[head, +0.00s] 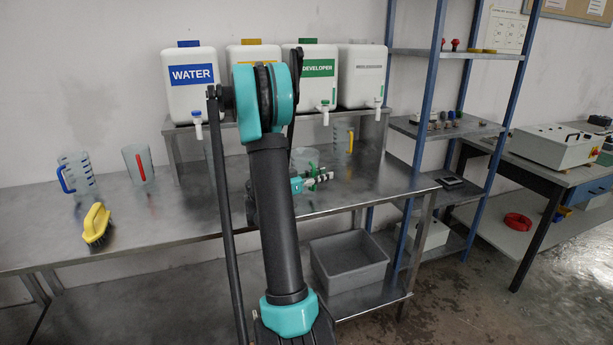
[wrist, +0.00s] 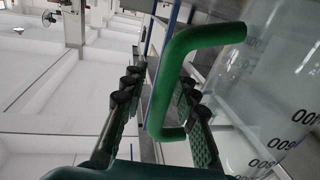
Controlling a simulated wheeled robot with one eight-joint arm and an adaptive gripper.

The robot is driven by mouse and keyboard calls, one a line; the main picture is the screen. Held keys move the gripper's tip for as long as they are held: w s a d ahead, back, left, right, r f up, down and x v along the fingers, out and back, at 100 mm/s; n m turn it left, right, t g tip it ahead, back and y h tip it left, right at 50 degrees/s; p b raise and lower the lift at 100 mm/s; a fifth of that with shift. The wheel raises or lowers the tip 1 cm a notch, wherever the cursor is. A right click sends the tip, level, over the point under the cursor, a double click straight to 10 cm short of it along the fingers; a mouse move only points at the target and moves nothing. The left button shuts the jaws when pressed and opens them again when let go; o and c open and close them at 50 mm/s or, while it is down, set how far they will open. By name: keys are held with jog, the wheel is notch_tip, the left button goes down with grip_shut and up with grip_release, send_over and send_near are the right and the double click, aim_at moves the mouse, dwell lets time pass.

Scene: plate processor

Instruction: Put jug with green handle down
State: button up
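The jug with the green handle (wrist: 168,85) fills the right of the wrist view, its clear wall (wrist: 260,90) printed with dark numbers. It appears rotated there because of the camera angle. My gripper (wrist: 160,100) has one finger on each side of the handle's bar, closely around it, and looks shut on it. In the head view, my gripper (head: 318,178) is at the right part of the steel table, with the jug (head: 303,157) just behind it, partly hidden. Whether its base touches the table is hard to tell.
The steel table (head: 150,235) carries a blue-handled jug (head: 78,172), a red-handled jug (head: 138,163) and a yellow brush (head: 96,224). A yellow-handled jug (head: 343,138) stands under the raised shelf (head: 180,128) with canisters. The table's front middle is clear.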

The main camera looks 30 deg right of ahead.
jog(key=shift+d, duration=0.25)
grip_shut()
dwell(0.4)
